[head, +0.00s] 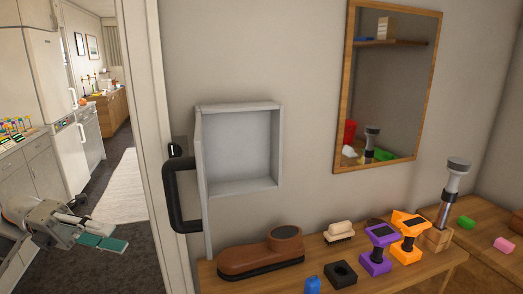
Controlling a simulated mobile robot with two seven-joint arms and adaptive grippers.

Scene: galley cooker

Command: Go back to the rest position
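My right gripper is not in view. The grey wall cabinet (240,150) is open and looks empty. Its door (204,215) stands out from the wall, almost edge-on, with a thick black handle (180,200) to the right of my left gripper, apart from it.
A wooden table (415,274) below holds a brown shoe-shaped object (262,255), a brush (339,231), a black block (340,274), purple (378,250) and orange (408,236) pieces and a flashlight-like object (453,190). A mirror (389,85) hangs above. The doorway shows open floor and a rug (123,190).

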